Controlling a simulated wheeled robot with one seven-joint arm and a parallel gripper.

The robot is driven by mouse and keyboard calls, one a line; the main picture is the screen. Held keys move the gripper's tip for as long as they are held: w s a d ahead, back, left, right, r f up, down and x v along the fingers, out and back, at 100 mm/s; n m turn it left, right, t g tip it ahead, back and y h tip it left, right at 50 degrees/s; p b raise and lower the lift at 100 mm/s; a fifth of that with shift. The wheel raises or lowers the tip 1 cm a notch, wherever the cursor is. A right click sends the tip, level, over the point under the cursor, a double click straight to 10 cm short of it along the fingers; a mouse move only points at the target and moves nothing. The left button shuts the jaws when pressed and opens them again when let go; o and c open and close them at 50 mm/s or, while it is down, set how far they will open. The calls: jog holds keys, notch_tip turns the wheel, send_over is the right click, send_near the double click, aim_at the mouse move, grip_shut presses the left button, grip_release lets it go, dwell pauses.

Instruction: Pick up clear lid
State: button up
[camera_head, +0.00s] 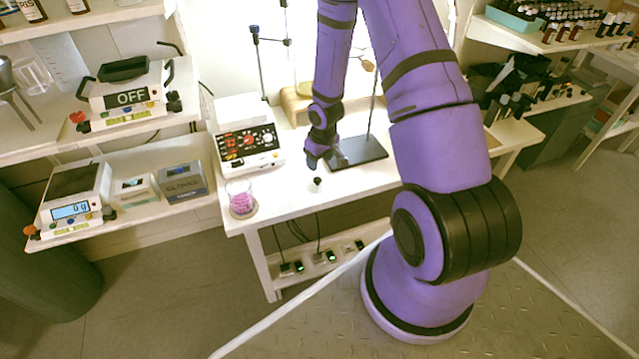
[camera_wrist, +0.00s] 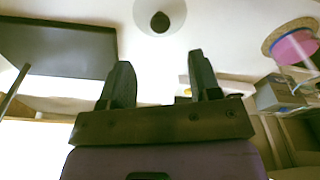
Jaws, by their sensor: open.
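The clear lid (camera_head: 317,187) is a small see-through disc with a black knob, lying on the white table near its front edge. In the wrist view the lid (camera_wrist: 146,20) shows at the top, a pale round shape with the dark knob in its middle. My gripper (camera_wrist: 160,72) is open and empty, and the lid lies beyond the gap between its fingers, apart from them. In the head view my gripper (camera_head: 316,164) hangs just behind the lid; its fingers are partly hidden there.
A beaker of pink liquid (camera_head: 241,199) stands left of the lid and also shows in the wrist view (camera_wrist: 294,47). A black stand base (camera_head: 358,151) lies to the right behind. A white control box (camera_head: 249,146) stands at left. Table around the lid is clear.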

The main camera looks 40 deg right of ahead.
aim_at(317, 179)
jog(key=shift+w+a+f, duration=0.1)
jog(key=shift+w+f, duration=0.1)
jog(key=shift+f, duration=1.3)
jog(key=shift+w+d+f, duration=0.1)
jog(key=shift+w+f, duration=0.05)
jog(key=shift+f, duration=1.3)
jog(key=shift+w+a+f, duration=0.1)
jog(key=shift+w+f, duration=0.1)
jog(key=shift+f, duration=1.3)
jog(key=c, duration=0.9)
